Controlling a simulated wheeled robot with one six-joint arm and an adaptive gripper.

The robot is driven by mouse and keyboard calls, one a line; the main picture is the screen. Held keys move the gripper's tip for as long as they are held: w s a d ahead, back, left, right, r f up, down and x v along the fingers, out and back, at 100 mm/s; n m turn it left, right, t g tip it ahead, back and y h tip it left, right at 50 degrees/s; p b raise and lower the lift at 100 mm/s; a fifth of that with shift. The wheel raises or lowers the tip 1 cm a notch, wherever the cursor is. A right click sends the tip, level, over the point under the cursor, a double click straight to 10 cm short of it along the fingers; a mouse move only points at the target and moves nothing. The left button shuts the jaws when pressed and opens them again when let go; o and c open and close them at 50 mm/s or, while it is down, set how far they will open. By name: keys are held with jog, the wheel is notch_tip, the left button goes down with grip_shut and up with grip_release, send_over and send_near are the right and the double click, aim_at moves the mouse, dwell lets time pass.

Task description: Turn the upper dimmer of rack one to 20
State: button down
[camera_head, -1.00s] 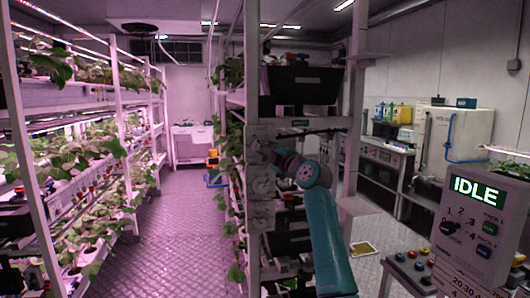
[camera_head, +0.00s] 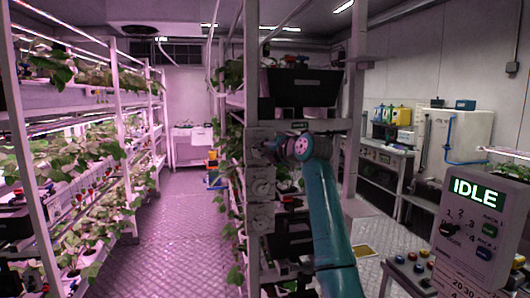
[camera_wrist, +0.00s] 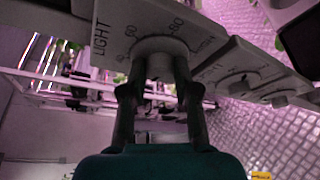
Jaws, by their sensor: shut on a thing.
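The upper dimmer is a round pale knob (camera_wrist: 160,46) on a light panel marked LIGHT (camera_wrist: 118,24), with printed numbers around it, in the wrist view. My gripper (camera_wrist: 161,66) is shut on this knob, one finger on each side. The fingers cover part of the knob, and I cannot read its setting. In the head view my gripper (camera_head: 272,149) is at the top panel (camera_head: 256,136) on the rack post; my wrist hides the knob there.
Two more dial panels, a middle one (camera_head: 262,184) and a lower one (camera_head: 259,217), sit below on the same post. A black box (camera_head: 300,88) is on the shelf above. A control box reading IDLE (camera_head: 472,192) stands at the right. The aisle floor (camera_head: 183,225) is clear.

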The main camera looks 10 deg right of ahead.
jog(key=shift+n, duration=0.4)
dwell(0.3)
jog(key=c, duration=0.8)
grip_release()
jog(key=shift+c, duration=0.2)
jog(key=shift+h, duration=0.3)
jog(key=v, duration=1.2)
jog(key=shift+w, duration=0.1)
